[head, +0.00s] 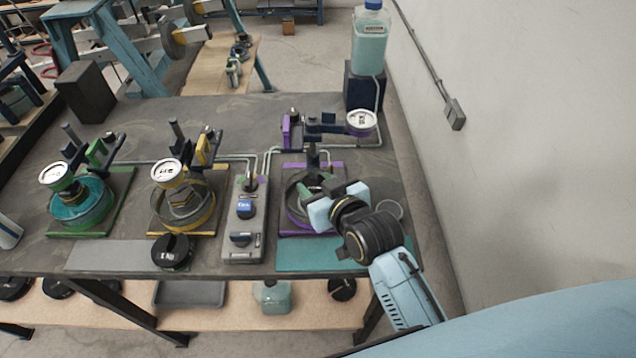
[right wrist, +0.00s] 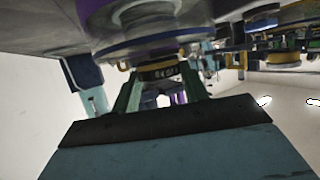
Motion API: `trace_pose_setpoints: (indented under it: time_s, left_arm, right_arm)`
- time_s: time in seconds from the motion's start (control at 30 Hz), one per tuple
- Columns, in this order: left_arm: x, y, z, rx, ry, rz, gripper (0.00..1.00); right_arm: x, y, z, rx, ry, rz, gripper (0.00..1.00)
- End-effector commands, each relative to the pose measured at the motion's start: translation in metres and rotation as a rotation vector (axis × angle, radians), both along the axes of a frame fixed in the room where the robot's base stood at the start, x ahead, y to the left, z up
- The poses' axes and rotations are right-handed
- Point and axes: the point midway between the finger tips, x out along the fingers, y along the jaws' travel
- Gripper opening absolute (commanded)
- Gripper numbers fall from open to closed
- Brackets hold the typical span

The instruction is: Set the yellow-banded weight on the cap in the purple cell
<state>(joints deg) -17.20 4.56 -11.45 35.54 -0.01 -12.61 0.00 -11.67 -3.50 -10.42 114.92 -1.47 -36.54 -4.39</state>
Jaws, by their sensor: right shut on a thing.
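The purple cell (head: 296,222) is at the right of the bench, with a clear round dish on a purple-edged base. My right gripper (head: 317,188) reaches over this dish from the lower right. In the right wrist view its two green fingers (right wrist: 160,95) are shut on the dark yellow-banded weight (right wrist: 158,71). The clear dish (right wrist: 170,38) shows close beyond the weight. In the head view the gripper hides most of the weight and the dish's inside. I cannot make out the cap or tell whether the weight touches it. My left gripper is not in view.
A purple bracket (head: 290,132) carries a dark arm with a round gauge (head: 360,121) behind the dish. A grey control box (head: 243,220) stands left. Yellow (head: 205,218) and green (head: 103,215) cells, a black weight (head: 172,250) and a bottle (head: 370,45) are around.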

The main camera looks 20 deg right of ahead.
Motion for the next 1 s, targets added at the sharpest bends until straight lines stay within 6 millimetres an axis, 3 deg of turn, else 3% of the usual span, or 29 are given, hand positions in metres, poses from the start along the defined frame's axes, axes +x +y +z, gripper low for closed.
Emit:
trace_pose_setpoints:
  time_s: [0.07, 0.1, 0.27, 0.67, 1.0]
  left_arm:
    - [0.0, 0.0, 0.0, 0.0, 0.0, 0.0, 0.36]
    - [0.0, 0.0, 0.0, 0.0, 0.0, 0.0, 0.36]
    - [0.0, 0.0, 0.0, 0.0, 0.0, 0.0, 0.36]
    - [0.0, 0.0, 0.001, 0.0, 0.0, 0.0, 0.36]
    - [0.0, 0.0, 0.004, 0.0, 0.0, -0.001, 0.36]
  right_arm:
    - [0.0, 0.0, 0.001, 0.001, -0.003, 0.0, 0.14]
    - [0.0, 0.0, 0.001, 0.001, -0.003, 0.0, 0.48]
    - [0.0, 0.0, 0.001, 0.0, -0.002, 0.0, 0.69]
    - [-0.008, -0.001, 0.003, 0.0, 0.001, 0.0, 0.69]
    - [-0.071, -0.014, 0.029, 0.001, 0.002, 0.0, 0.69]
